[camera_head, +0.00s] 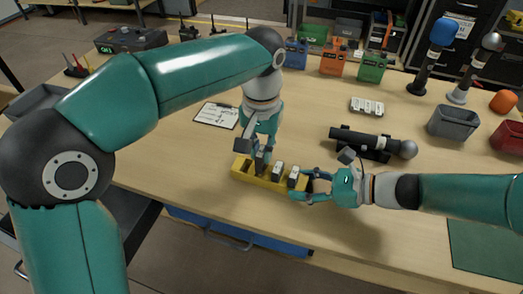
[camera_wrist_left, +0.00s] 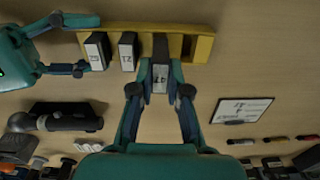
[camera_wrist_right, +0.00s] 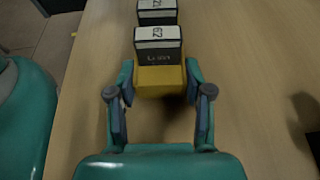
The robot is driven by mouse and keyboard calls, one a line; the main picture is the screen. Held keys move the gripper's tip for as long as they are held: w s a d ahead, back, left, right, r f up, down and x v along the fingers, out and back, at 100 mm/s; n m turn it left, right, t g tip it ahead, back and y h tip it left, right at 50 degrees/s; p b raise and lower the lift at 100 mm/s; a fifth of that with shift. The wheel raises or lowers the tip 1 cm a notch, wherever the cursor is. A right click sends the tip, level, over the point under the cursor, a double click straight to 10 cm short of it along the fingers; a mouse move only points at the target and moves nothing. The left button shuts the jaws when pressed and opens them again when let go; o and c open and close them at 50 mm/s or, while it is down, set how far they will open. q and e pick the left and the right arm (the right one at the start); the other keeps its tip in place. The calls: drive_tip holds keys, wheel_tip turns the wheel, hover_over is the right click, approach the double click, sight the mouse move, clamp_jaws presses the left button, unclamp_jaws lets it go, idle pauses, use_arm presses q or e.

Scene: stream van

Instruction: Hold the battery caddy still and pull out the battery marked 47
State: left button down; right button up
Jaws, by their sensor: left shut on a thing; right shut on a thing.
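The yellow battery caddy (camera_head: 240,172) lies lengthwise on the table. My left gripper (camera_wrist_left: 160,76) is shut on a dark battery (camera_wrist_left: 160,48) above the caddy. The battery's white label seems to read 47 upside down, though the fingers cover part of it. It stands higher than the others; I cannot tell whether its foot is still in the slot. Two more batteries stand in the caddy, the middle one (camera_wrist_left: 127,50) and the end one (camera_wrist_right: 158,48). My right gripper (camera_head: 303,184) is shut on the caddy's right end, fingers on both sides.
A clipboard (camera_head: 216,115) lies behind the caddy on the left. A black cylinder device (camera_head: 361,140) rests behind the right gripper, with a white battery-like block (camera_head: 367,106) beyond. A grey bin (camera_head: 452,123) stands at the right. The table in front of the caddy is clear.

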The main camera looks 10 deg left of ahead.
use_arm(q)
drive_tip(key=shift+r, duration=0.25)
idle(0.3)
drive_tip(key=shift+r, duration=1.35)
use_arm(e)
drive_tip(key=o, duration=1.3)
drive_tip(key=shift+c, duration=0.2)
drive_tip(key=v, duration=1.1)
drive_tip(key=shift+d, duration=0.3)
drive_tip(key=shift+d+r, duration=0.1)
drive_tip(key=shift+d, duration=0.1)
use_arm(q)
drive_tip(key=shift+s, duration=0.1)
use_arm(e)
drive_tip(key=shift+s, duration=0.1)
